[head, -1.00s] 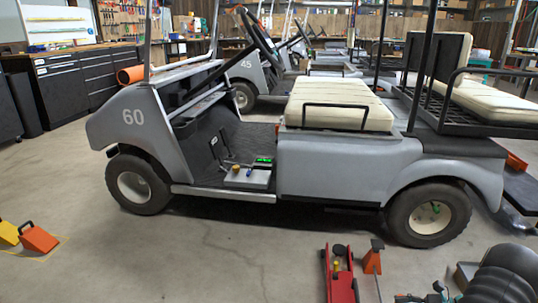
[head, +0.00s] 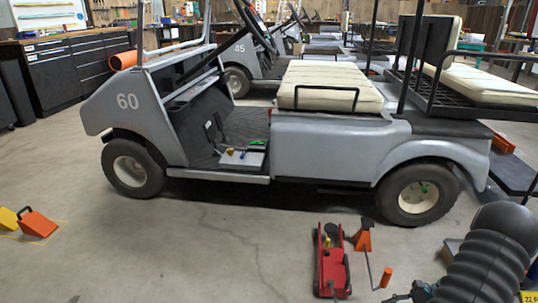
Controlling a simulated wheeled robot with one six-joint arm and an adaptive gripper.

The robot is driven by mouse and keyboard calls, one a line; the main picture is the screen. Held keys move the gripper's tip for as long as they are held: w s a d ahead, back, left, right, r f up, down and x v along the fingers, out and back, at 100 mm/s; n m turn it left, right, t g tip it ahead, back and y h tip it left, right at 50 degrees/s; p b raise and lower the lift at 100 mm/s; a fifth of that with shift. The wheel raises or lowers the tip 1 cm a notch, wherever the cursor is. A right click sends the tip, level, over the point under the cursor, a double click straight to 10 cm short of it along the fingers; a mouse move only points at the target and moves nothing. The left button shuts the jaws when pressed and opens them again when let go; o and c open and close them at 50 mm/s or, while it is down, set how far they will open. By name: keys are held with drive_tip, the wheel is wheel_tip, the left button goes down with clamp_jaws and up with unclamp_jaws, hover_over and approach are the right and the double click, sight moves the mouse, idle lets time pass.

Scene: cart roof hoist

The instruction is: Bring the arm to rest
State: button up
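My arm (head: 485,255), with dark ribbed sleeving, shows at the lower right corner of the head view. Its end is cut off or hidden, so I do not see the fingers of my gripper. The arm is in front of the grey golf cart (head: 335,150) marked 60 and appears apart from it. A red floor jack (head: 331,268) lies on the floor left of the arm. An orange jack stand (head: 363,237) stands beside the jack, near the rear wheel (head: 418,196).
Orange and yellow wheel chocks (head: 38,224) lie on the floor at the left. A rod with an orange grip (head: 386,278) is by the jack. More carts (head: 240,55) and a dark workbench (head: 70,75) stand behind.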

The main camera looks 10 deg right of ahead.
drive_tip(key=a+r+n+g+h, duration=0.2)
drive_tip(key=a+r+n+h, duration=0.35)
drive_tip(key=r, duration=0.55)
drive_tip(key=a+r+n+g+h, duration=0.1)
drive_tip(key=a+r+n+h, duration=0.1)
drive_tip(key=a+r+n, duration=0.6)
drive_tip(key=s+a+r+n+t+h, duration=0.1)
drive_tip(key=s+a+r+n+t, duration=0.2)
drive_tip(key=a+r, duration=0.6)
drive_tip(key=s+a+r+n+t+h, duration=0.2)
drive_tip(key=s+a+r+n, duration=0.1)
drive_tip(key=a+r, duration=0.6)
drive_tip(key=shift+s+r+t, duration=0.3)
drive_tip(key=shift+s+t, duration=0.1)
drive_tip(key=shift+s, duration=0.45)
drive_tip(key=shift+a, duration=0.4)
drive_tip(key=shift+c, duration=0.3)
